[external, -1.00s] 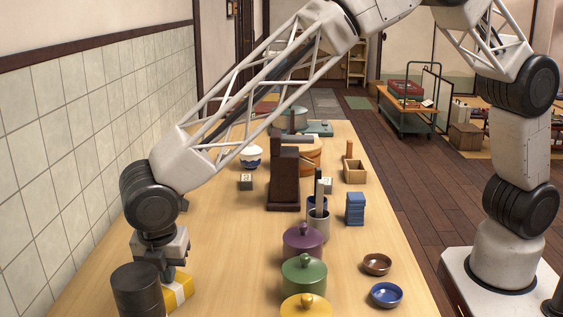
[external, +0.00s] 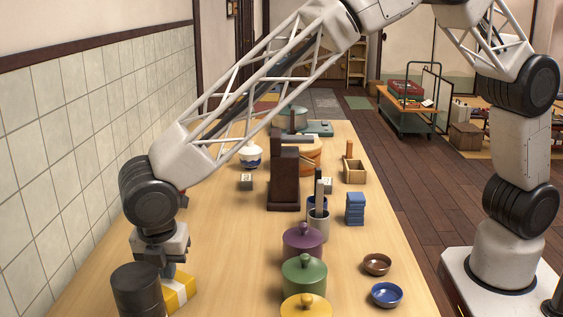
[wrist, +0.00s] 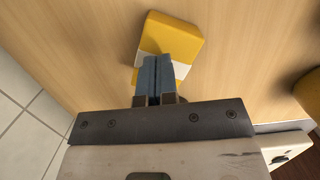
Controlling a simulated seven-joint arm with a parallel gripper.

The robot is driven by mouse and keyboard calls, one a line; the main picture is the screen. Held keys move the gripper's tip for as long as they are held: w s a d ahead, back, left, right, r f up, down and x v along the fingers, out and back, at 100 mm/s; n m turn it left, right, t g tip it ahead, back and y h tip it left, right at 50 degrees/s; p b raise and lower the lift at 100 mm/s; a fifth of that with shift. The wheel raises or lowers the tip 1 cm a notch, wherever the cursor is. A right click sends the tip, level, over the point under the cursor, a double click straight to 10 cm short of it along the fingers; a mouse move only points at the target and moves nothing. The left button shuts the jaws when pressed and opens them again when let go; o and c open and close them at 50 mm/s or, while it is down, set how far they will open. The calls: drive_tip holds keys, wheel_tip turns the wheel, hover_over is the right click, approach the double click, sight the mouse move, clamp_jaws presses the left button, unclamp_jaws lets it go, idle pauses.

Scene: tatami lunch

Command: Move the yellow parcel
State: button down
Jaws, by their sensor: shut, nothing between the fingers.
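The yellow parcel (external: 181,290), with a white band around it, lies on the table near its front left part. It also shows in the wrist view (wrist: 172,35), flat on the wood. My gripper (external: 168,272) is just over the parcel, partly hidden behind a dark cylinder in the external view. In the wrist view my gripper's blue-grey fingers (wrist: 155,75) are closed together with nothing between them, over the parcel's white band. I cannot tell whether the fingertips touch the parcel.
The dark cylinder (external: 137,290) stands close to the parcel on the left. Yellow (external: 306,306), green (external: 304,274) and purple (external: 303,241) lidded pots stand to the right. The tiled wall (external: 90,120) bounds the table's left side. The table between parcel and pots is clear.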

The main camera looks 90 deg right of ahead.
sight(169, 284)
wheel_tip(169, 284, up, 7)
drive_tip(key=a, duration=0.1)
drive_tip(key=shift+a, duration=0.15)
idle(0.3)
drive_tip(key=shift+s+r, duration=0.1)
drive_tip(key=s+d+r+m+t+y, duration=0.1)
drive_tip(key=s+d+r+m, duration=0.4)
drive_tip(key=s+d+r, duration=0.45)
drive_tip(key=s+d+r+m, duration=0.4)
drive_tip(key=s+d+r, duration=0.45)
drive_tip(key=s, duration=0.65)
drive_tip(key=s+d+f+m, duration=0.1)
drive_tip(key=s+d+m, duration=0.2)
drive_tip(key=s, duration=0.6)
drive_tip(key=s+d+f+m+t, duration=0.1)
drive_tip(key=s+d+m, duration=0.2)
drive_tip(key=s, duration=0.7)
drive_tip(key=s+d+f+m+y, duration=0.1)
drive_tip(key=s+d+f+m, duration=0.1)
drive_tip(key=s, duration=0.8)
drive_tip(key=shift+s+d+m+t, duration=0.3)
drive_tip(key=shift+d+m, duration=0.3)
drive_tip(key=shift+d, duration=0.6)
